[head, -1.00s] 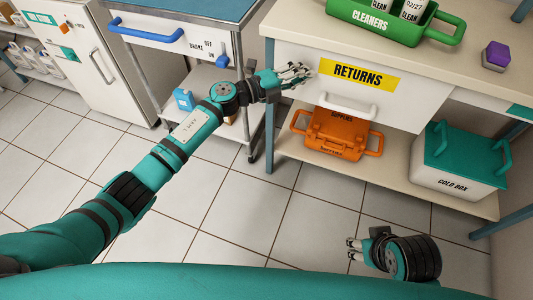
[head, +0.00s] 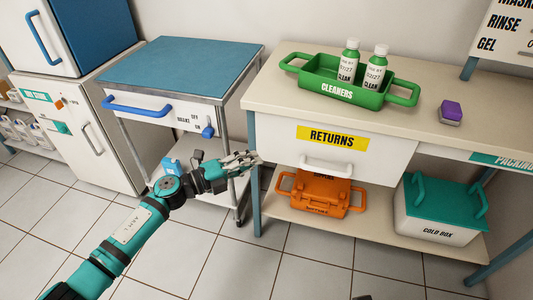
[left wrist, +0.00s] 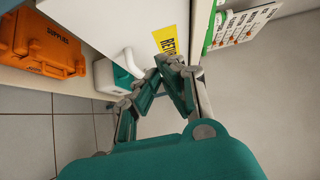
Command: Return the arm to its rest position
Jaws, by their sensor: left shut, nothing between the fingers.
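My left gripper (head: 241,160) reaches in from the lower left, in front of the left edge of the bench with the RETURNS drawer (head: 318,156). It is empty, with its fingers together. In the left wrist view its fingers (left wrist: 150,84) show against the drawer front and the wall. The RETURNS drawer is closed, with a white handle (head: 326,166). Only a small dark tip at the bottom edge of the head view may belong to my right arm; its gripper does not show.
A green CLEANERS tray (head: 335,92) with two bottles and a purple block (head: 451,110) stand on the bench. An orange SUPPLIES case (head: 319,193) and a COLD BOX (head: 441,212) sit on the lower shelf. A blue-topped cart (head: 180,69) stands left. The floor in front is clear.

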